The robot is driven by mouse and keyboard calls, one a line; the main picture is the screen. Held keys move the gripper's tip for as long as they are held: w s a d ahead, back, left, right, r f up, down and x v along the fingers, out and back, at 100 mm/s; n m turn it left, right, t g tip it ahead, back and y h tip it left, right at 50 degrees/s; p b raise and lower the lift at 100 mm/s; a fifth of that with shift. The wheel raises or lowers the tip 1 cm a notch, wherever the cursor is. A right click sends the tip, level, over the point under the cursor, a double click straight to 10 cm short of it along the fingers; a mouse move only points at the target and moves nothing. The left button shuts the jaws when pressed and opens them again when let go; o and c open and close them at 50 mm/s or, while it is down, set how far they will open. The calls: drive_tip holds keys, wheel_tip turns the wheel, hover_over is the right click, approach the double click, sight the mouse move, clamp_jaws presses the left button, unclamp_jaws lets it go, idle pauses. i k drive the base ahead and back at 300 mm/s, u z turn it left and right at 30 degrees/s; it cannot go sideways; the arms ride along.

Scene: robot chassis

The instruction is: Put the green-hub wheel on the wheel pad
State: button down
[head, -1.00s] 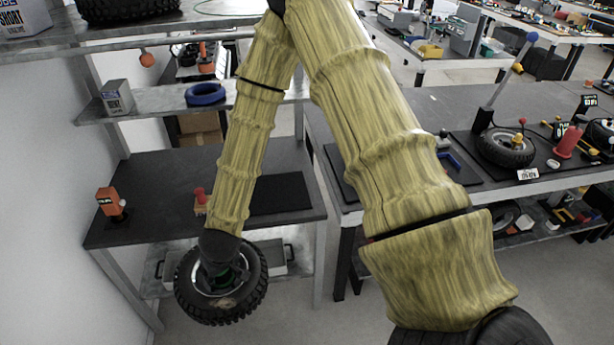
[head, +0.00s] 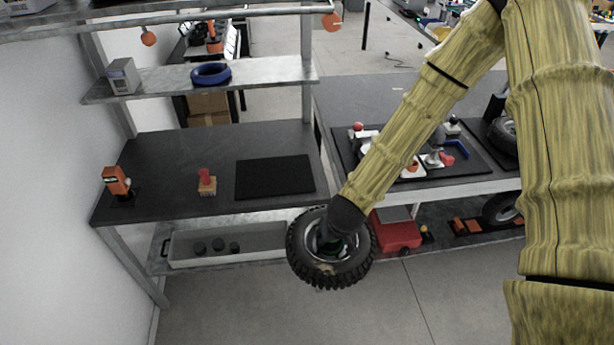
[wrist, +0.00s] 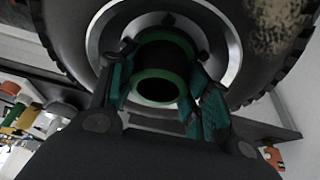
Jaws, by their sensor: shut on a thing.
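The green-hub wheel (head: 303,262) is a black knobby tyre with a pale rim, held in the air in front of the workbench's right front corner. My gripper (head: 330,243) is shut on its hub. In the wrist view my gripper's teal-padded fingers (wrist: 165,95) stand on either side of the green hub (wrist: 160,72), with the rim and tyre (wrist: 265,40) behind. A flat black pad (head: 275,177), which looks like the wheel pad, lies bare on the right part of the dark bench top (head: 160,160).
An orange device (head: 117,181) and a red-topped brush-like item (head: 206,182) stand left of the pad. A shelf (head: 260,79) with a blue ring (head: 211,73) hangs above. A grey bin (head: 190,246) sits below. A second bench with a tool tray (head: 480,155) is right.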

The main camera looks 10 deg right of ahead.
sight(274, 177)
drive_tip(key=z, duration=0.1)
drive_tip(key=i, duration=1)
